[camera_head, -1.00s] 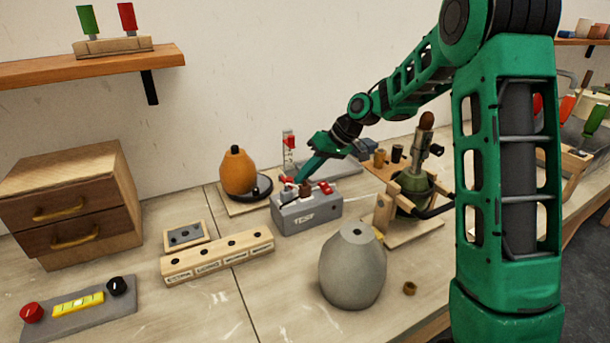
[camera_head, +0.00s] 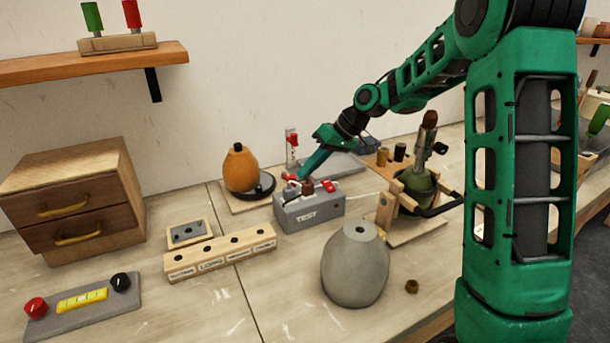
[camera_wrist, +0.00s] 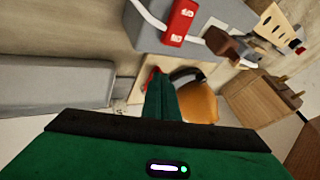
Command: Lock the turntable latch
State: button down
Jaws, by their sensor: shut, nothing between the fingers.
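The orange lamp base (camera_head: 240,170) stands upright on the dark round turntable (camera_head: 264,187), which rests on a wooden board (camera_head: 247,203). In the wrist view the orange base (camera_wrist: 198,102) and the dark turntable edge (camera_wrist: 188,73) lie just beyond my fingers. My gripper (camera_head: 303,176) is shut and empty, pointing down and left behind the grey TEST box (camera_head: 311,213). It also shows in the wrist view (camera_wrist: 162,82). A small red part (camera_head: 289,177) is by the fingertips, between turntable and box; I cannot tell whether it is the latch or touches my fingers.
The TEST box with a red switch (camera_head: 329,186) stands in front of my gripper. A grey vase (camera_head: 355,268) is nearer, and a clamp stand with a green vase (camera_head: 416,187) is to the right. A labelled wooden block (camera_head: 220,255) and drawers (camera_head: 75,205) are left.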

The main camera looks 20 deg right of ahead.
jog(key=v, duration=0.8)
jog(key=shift+w+d, duration=0.2)
jog(key=shift+d, duration=0.45)
